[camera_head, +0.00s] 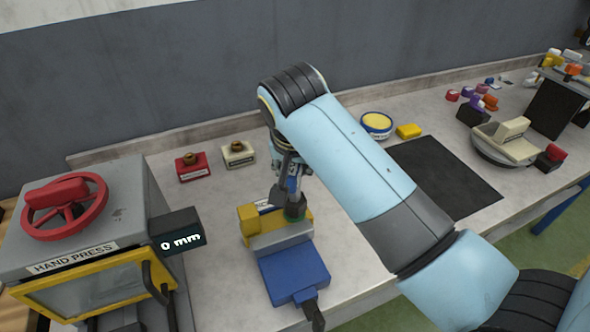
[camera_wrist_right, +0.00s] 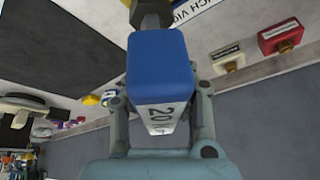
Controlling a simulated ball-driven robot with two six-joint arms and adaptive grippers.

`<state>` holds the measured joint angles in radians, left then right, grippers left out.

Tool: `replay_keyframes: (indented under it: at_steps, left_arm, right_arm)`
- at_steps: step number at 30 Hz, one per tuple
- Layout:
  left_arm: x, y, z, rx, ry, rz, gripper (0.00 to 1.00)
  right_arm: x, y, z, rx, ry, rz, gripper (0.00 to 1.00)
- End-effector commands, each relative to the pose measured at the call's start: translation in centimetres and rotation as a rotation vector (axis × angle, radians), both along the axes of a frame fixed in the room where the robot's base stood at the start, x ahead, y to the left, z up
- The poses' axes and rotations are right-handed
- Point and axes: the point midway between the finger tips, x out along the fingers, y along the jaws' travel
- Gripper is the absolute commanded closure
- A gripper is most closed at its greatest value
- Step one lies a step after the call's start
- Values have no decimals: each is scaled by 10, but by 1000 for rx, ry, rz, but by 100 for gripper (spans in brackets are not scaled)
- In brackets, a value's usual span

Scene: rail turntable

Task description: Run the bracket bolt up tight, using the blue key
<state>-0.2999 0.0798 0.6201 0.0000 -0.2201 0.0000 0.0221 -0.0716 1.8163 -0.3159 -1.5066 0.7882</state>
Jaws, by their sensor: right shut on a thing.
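My right gripper (camera_head: 287,172) points down over the vice and is shut on the blue key (camera_wrist_right: 157,65). In the right wrist view the gripper's fingers (camera_wrist_right: 160,100) stand on both sides of the key, whose label begins with 20. A dark socket end (camera_wrist_right: 151,14) leads away from the key. In the head view a dark green round piece (camera_head: 295,208) is below the key, at the yellow bracket (camera_head: 249,217) in the blue vice (camera_head: 293,272). The bolt is hidden, so I cannot tell whether the key is seated on it. My left gripper is out of view.
A hand press (camera_head: 110,225) with a red wheel and a 0 mm display stands close left of the vice. Red (camera_head: 193,168) and cream (camera_head: 238,153) blocks with brass knobs sit behind. A black mat (camera_head: 445,178) lies right, partly behind my arm.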

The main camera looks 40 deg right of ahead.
Motion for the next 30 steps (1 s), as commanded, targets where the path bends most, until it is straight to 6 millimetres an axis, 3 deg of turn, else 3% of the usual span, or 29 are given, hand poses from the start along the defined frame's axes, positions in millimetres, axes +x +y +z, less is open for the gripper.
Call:
replay_keyframes:
  at_steps: [18, 30]
  left_arm:
    - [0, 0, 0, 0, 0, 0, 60]
    - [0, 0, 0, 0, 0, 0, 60]
  right_arm:
    - [0, 0, 35, 1, -2, 0, 100]
    - [0, 0, 40, 1, -1, 0, 100]
